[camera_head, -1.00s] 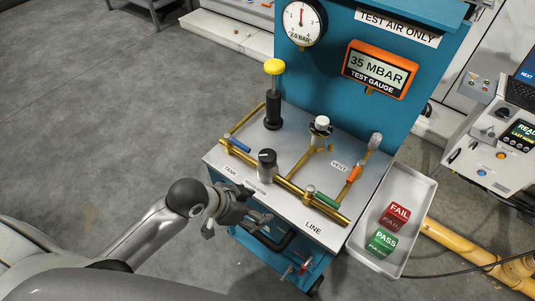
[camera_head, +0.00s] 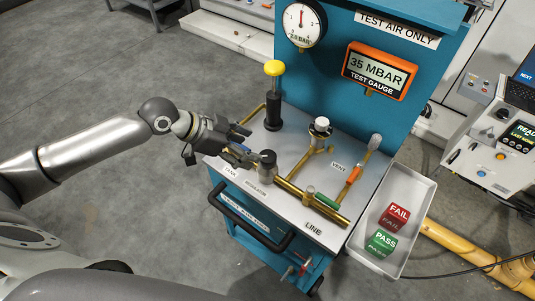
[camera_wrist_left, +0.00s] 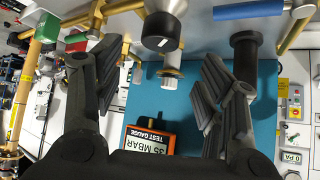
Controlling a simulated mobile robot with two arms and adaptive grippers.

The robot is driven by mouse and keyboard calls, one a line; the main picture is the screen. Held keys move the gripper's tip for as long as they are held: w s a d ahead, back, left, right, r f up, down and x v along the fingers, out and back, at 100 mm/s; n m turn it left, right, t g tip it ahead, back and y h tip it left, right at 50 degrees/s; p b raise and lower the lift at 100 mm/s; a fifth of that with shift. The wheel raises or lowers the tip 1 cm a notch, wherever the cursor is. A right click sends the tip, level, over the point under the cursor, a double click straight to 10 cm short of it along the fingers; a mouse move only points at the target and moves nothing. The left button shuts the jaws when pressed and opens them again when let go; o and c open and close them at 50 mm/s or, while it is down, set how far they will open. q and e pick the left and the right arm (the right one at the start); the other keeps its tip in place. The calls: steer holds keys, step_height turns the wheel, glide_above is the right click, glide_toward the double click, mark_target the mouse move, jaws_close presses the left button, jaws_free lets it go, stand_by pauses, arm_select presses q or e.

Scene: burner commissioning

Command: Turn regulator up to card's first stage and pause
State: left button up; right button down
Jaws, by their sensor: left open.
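The regulator (camera_head: 266,167) is a silver body with a black knob on the brass pipe of the test bench. It also shows in the left wrist view (camera_wrist_left: 162,32), its black knob with a white mark between and beyond the fingers. My left gripper (camera_head: 247,154) is open and empty, just left of the knob; contact is hard to tell. Its spread fingers show in the left wrist view (camera_wrist_left: 160,85). The orange test gauge (camera_head: 379,70) reads 35 MBAR. The round dial (camera_head: 301,21) has its red needle pointing up. No stage card is identifiable. My right gripper is not in view.
A yellow-topped black hand pump (camera_head: 274,95) stands behind the regulator. A green-handled valve (camera_head: 326,201) and an orange-handled valve (camera_head: 354,175) sit on the pipes. A grey tray (camera_head: 417,215) holds red FAIL (camera_head: 396,214) and green PASS (camera_head: 383,241) blocks.

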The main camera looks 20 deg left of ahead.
mark_target(267, 156)
arm_select(q)
steer(key=p+x, duration=0.1)
steer(key=x, duration=0.7)
steer(key=shift+d+f, duration=0.2)
steer(key=shift+f, duration=0.05)
